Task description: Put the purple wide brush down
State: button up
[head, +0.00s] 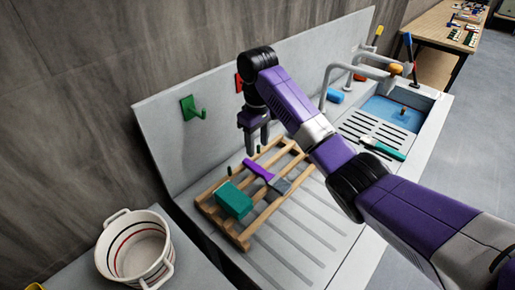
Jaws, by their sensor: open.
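The purple wide brush (259,171) lies on the wooden slatted rack (242,236), with its purple handle toward the back and its grey head (280,185) toward the front right. My gripper (255,146) is above the back part of the rack, pointing down, open and empty. It is apart from the brush, a little above and behind the handle's end.
A teal block (234,201) sits on the rack left of the brush. A green hook (194,108) is on the backsplash. A white basket (134,249) stands at lower left. The tap (340,72), sink (395,112) and a teal-handled brush (383,149) are to the right.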

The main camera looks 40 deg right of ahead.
notch_tip(320, 180, up, 3)
jog(key=shift+f+p, duration=0.2)
jog(key=shift+p, duration=0.25)
